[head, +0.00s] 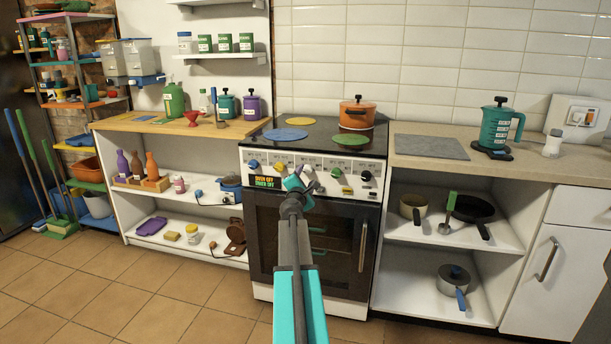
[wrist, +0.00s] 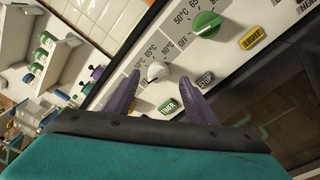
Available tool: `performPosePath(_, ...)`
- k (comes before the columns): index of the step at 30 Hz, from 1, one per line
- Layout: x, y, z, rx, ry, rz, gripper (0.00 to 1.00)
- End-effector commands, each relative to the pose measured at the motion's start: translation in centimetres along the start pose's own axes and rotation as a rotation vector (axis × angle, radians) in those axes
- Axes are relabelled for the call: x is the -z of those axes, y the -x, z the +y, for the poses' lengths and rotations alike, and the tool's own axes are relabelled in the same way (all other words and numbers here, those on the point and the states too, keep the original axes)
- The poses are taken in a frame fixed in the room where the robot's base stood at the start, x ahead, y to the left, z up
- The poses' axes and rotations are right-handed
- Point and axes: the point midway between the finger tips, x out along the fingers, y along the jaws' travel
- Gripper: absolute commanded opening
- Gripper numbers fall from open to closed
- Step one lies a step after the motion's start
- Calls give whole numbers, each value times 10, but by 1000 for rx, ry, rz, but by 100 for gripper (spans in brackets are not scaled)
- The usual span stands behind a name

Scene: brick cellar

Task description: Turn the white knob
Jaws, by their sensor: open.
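The white knob (wrist: 157,71) is on the white control panel, with temperature marks around it, and shows upright-on in the wrist view. My gripper (wrist: 158,78) is open, with one purple finger on each side of the knob in the picture. The gap between the fingers looks empty except for the knob, and I see no contact. I cannot tell how far the fingertips are from the panel. In the head view my gripper (head: 298,180) is in front of the stove panel and partly covers it.
A green knob (wrist: 206,23) is beside the white one, with a yellow button (wrist: 252,37), a green button (wrist: 168,106) and a dark button (wrist: 205,79) nearby. The oven door (head: 310,240) is below the panel. An orange pot (head: 356,114) stands on the hob.

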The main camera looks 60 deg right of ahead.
Motion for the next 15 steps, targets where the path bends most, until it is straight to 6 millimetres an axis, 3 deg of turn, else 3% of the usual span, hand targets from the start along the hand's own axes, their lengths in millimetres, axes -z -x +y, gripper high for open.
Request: performPosePath(15, 0, -42, 0, 0, 0, 0, 51)
